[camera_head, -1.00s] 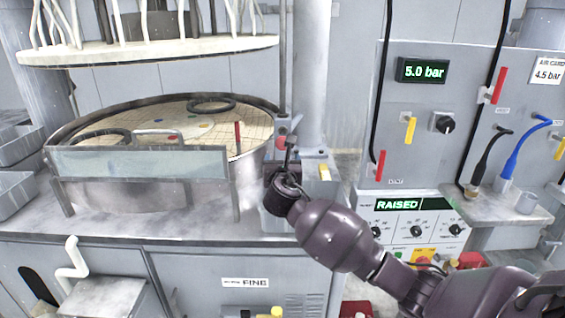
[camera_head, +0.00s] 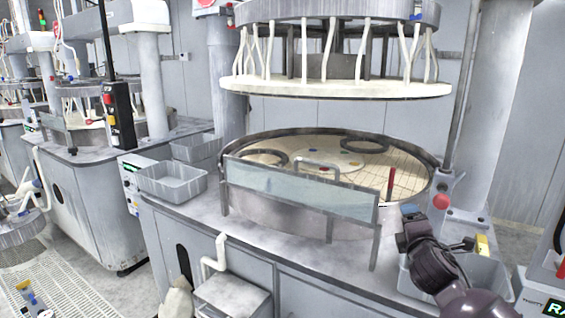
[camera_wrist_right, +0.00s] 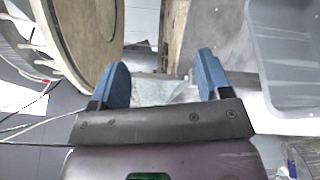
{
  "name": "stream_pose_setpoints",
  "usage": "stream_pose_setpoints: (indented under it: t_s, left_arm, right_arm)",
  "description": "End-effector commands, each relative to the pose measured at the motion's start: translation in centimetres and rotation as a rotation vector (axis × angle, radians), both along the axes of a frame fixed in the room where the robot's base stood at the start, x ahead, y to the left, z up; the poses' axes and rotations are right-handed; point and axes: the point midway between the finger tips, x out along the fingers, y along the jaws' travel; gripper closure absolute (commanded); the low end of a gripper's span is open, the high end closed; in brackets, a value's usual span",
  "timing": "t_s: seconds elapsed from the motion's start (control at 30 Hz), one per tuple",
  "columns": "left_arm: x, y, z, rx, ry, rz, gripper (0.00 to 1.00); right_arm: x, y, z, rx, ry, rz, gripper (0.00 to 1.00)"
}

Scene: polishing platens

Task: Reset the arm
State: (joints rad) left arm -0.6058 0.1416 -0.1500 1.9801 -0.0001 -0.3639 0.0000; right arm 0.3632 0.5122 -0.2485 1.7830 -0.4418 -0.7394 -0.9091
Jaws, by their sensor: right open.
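My right arm comes in from the lower right in the head view, and its gripper (camera_head: 409,217) is near the right end of the platen machine's bench, in front of the red knob. In the right wrist view the same gripper (camera_wrist_right: 161,82) shows two blue fingers spread apart with nothing between them. It is open and empty. My left gripper is in neither view.
The round polishing platen (camera_head: 408,178) with dark rings stands behind a clear splash guard (camera_head: 300,195). A raised carrier head (camera_head: 330,91) with white hoses hangs above it. A grey bin (camera_head: 172,186) stands left. A grey tray (camera_wrist_right: 290,98) is at right in the wrist view.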

Motion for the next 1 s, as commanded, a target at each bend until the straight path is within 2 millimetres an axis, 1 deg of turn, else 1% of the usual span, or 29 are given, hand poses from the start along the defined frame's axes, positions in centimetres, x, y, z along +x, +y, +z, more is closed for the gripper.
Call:
stream_pose_setpoints:
  t_s: [0.03,0.1,0.17,0.27,0.3,0.37,0.4,0.47,0.5,0.57,0.6,0.67,0.7,0.77,0.8,1.0]
  left_arm:
    - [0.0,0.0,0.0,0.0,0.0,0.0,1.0]
    - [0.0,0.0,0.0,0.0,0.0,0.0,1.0]
    - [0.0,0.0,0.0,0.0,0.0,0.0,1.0]
    - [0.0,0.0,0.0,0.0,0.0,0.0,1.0]
    - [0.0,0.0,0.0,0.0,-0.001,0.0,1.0]
    - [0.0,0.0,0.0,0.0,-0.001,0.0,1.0]
    - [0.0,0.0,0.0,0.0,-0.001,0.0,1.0]
    - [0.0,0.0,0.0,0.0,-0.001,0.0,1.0]
    - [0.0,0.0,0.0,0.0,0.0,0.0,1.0]
    - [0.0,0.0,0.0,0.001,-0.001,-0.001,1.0]
    - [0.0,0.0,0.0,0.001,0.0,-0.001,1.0]
    - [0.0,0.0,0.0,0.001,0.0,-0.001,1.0]
    - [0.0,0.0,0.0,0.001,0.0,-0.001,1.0]
    - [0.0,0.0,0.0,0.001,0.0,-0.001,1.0]
    - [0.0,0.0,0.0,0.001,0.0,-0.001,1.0]
    - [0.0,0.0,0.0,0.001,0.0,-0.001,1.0]
  right_arm:
    - [-0.7,0.7,-1.2,0.119,-0.004,0.031,0.29]
    - [-1.7,1.6,-2.7,0.293,-0.005,0.071,0.29]
    - [-2.7,2.3,-4.2,0.442,-0.001,0.098,0.29]
    - [-4.9,3.3,-7.1,0.703,0.016,0.128,0.29]
    - [-6.0,3.7,-8.4,0.812,0.027,0.134,0.29]
    - [-7.7,4.2,-10.3,0.966,0.042,0.136,0.29]
    - [-8.9,4.4,-11.5,1.062,0.052,0.13,0.29]
    - [-10.7,4.7,-13.3,1.198,0.067,0.116,0.29]
    - [-12.1,4.8,-14.5,1.28,0.076,0.103,0.29]
    - [-14.1,4.9,-16.3,1.395,0.089,0.076,0.29]
    - [-15.5,4.9,-17.5,1.458,0.098,0.053,0.29]
    - [-17.6,4.9,-19.1,1.541,0.107,0.019,0.29]
    - [-19.1,4.8,-20.3,1.585,0.115,-0.01,0.29]
    - [-21.3,4.7,-21.9,1.631,0.126,-0.054,0.29]
    - [-22.9,4.5,-23.0,1.656,0.134,-0.086,0.29]
    - [-30.3,3.8,-28.1,1.717,0.178,-0.264,0.29]
